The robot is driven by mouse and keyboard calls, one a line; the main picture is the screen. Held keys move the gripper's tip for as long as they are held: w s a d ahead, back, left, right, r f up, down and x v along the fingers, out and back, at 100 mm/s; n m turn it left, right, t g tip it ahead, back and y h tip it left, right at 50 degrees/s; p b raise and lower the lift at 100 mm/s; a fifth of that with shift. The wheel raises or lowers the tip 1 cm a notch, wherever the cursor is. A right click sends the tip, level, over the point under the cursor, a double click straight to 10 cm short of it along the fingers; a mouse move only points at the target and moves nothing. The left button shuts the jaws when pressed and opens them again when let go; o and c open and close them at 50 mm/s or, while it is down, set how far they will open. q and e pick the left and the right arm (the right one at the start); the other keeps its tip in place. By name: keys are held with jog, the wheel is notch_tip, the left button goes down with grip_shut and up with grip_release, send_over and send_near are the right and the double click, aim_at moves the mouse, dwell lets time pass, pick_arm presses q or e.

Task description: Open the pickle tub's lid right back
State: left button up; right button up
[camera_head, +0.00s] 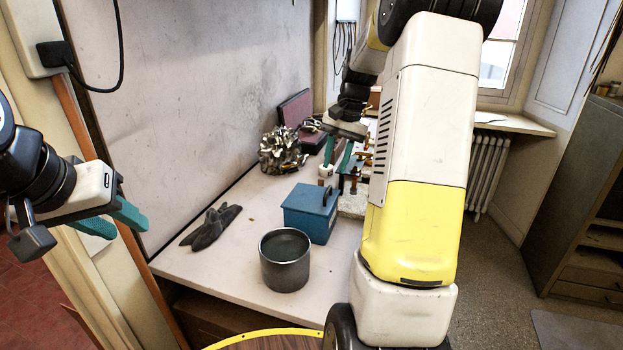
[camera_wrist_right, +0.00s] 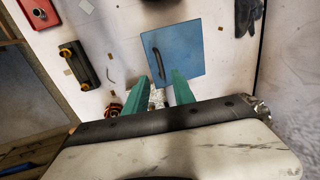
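The pickle tub is the blue box (camera_head: 308,222) on the bench, and its flat blue lid (camera_head: 307,197) looks shut. A dark handle (camera_head: 327,195) stands on the lid near its right edge. In the right wrist view the lid (camera_wrist_right: 180,55) is seen from above, with the handle (camera_wrist_right: 158,62) at its left side. My right gripper (camera_head: 338,160) is open and empty, above and beyond the tub. Its teal fingers (camera_wrist_right: 168,84) show apart at the lid's near edge, not touching the handle. My left gripper (camera_head: 116,222) is open and empty, off the bench's left side.
An open grey metal pot (camera_head: 285,272) stands just in front of the tub. Dark gloves (camera_head: 211,228) lie to its left. A crumpled metallic heap (camera_head: 283,151) and a purple case (camera_head: 294,110) are behind. My right arm hides the bench's right side. Bare bench lies front left.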

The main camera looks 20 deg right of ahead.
aim_at(328, 190)
jog(key=f, duration=0.4)
jog(key=a+f, duration=0.1)
jog(key=f, duration=0.2)
jog(key=shift+w+a+f, duration=0.1)
jog(key=shift+w, duration=0.3)
grip_shut()
dwell(1.0)
